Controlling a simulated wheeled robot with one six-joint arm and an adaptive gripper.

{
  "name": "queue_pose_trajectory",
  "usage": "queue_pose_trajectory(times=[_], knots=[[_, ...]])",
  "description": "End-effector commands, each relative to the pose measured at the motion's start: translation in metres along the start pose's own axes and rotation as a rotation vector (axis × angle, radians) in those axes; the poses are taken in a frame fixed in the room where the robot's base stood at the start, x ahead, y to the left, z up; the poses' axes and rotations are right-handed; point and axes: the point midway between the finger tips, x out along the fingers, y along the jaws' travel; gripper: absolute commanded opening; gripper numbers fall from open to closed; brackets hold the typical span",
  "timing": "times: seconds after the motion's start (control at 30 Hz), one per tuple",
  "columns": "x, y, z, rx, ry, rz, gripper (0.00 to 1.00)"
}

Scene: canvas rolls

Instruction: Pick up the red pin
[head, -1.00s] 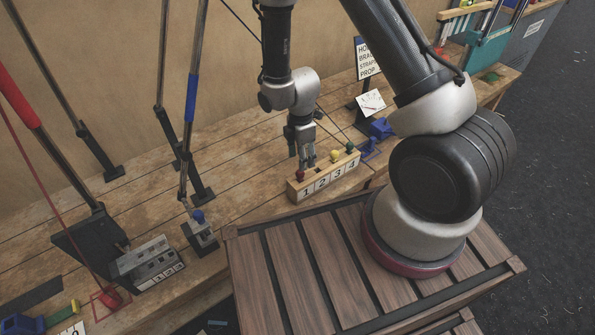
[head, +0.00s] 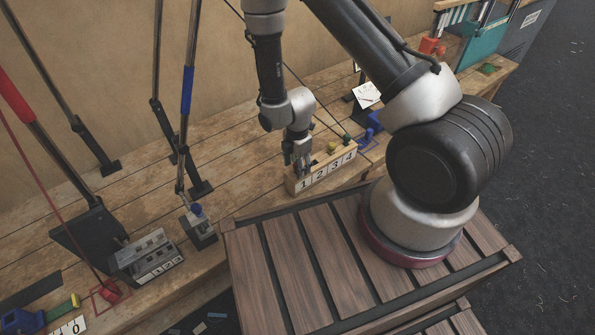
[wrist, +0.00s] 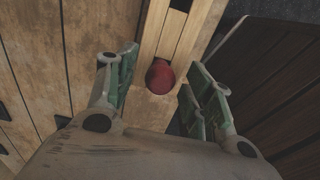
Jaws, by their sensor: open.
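The red pin (wrist: 160,75) has a round red head and stands at the near end of the wooden pin rack in the wrist view. In the head view my gripper hides it, near the slot marked 1. My gripper (wrist: 158,85) is open, with one finger on each side of the red pin and a gap on both sides. In the head view my gripper (head: 299,168) points down at the left end of the rack.
Tall rods with red and blue sleeves rise there. A blue item (head: 374,122) and a white card (head: 367,94) lie behind the rack's right end.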

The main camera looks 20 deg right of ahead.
Motion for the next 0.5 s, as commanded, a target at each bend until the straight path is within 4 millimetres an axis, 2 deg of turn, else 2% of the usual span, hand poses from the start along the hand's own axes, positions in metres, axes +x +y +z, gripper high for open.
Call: queue_pose_trajectory(times=[0.03,0.07,0.3,0.5], knots=[[-0.0001,0.0000,0.0000,0.000,0.000,0.000,0.52],[-0.0002,-0.0001,0.0000,0.000,0.000,0.000,0.47],[-0.0003,-0.0001,0.0000,0.000,0.000,0.000,0.03],[-0.0004,-0.0001,0.0000,0.000,0.000,0.000,0.01]])
